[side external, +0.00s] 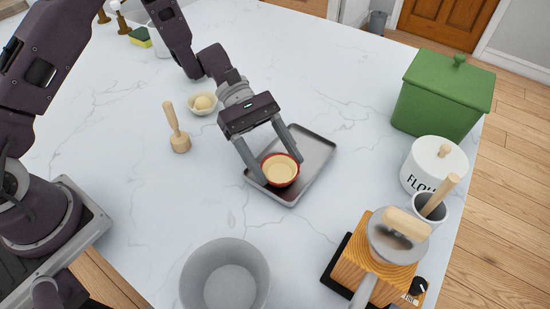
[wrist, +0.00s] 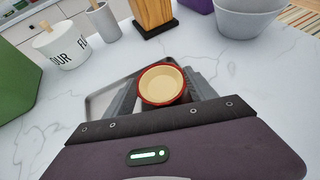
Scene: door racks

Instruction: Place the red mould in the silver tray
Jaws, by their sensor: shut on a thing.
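The red mould (side external: 281,170) is a small round dish with a red rim and a cream-coloured inside. It is upright, at the near-left part of the silver tray (side external: 314,152). My gripper (side external: 275,172) has its fingers on both sides of the mould and is shut on it. In the wrist view, the mould (wrist: 162,85) is between the two fingers, with the tray (wrist: 99,100) around and behind it. Whether the mould's base touches the tray floor is hidden.
A grey bowl (side external: 224,278) stands at the front. A wooden block with a pan (side external: 398,235), a flour jar (side external: 433,165) and a green box (side external: 443,97) stand on the right. A wooden masher (side external: 177,130) and a small bowl (side external: 203,102) are left of the tray.

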